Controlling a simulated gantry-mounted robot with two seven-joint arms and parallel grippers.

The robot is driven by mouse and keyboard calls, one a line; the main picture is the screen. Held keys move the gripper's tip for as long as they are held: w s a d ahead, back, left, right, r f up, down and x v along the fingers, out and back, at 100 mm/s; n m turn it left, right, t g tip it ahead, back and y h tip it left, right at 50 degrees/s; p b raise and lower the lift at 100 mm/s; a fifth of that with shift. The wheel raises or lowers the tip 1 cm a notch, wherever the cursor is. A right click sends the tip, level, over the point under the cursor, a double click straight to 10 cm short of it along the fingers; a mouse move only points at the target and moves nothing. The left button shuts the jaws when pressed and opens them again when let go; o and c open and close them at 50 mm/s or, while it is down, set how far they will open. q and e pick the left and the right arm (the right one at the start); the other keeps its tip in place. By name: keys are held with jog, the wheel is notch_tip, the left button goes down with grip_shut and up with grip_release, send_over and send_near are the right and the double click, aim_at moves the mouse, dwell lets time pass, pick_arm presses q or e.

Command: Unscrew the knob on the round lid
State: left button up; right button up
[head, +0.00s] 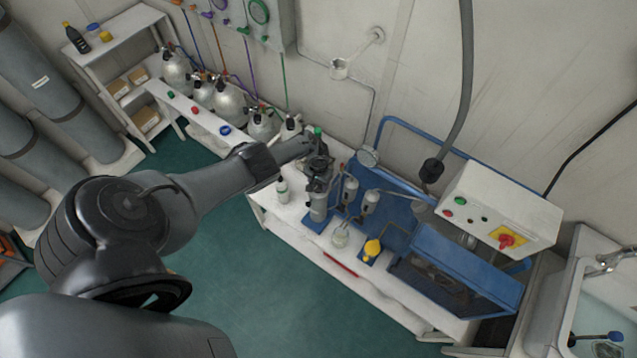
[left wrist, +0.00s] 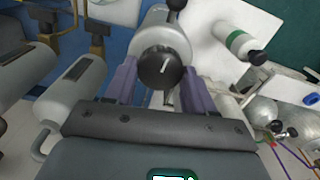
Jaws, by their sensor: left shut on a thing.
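The round lid (left wrist: 160,35) is a light grey disc on top of an upright grey canister (head: 318,208) on the bench. Its black knob (left wrist: 160,68), with a white line on its face, shows in the left wrist view. My left gripper (left wrist: 159,75) has its two purple fingers on either side of the knob and is shut on it. In the head view my left gripper (head: 318,163) is over the canister and hides the lid and knob. My right gripper is in neither view.
A white bottle with a green band (head: 282,189) stands left of the canister. Grey filter cylinders (head: 349,190), a glass jar (head: 340,236), a yellow part (head: 373,248) and a blue guarded machine (head: 455,270) are to the right. Several silver tanks (head: 229,105) stand behind.

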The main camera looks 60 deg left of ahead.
aim_at(318, 186)
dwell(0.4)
pick_arm(q)
jog(key=o, duration=1)
jog(key=shift+o, duration=0.2)
jog(key=shift+r+p, duration=0.6)
jog(key=shift+r, duration=0.05)
notch_tip(318, 186, up, 10)
jog(key=p, duration=0.6)
jog(key=shift+f+p, duration=0.2)
jog(key=shift+p, duration=0.2)
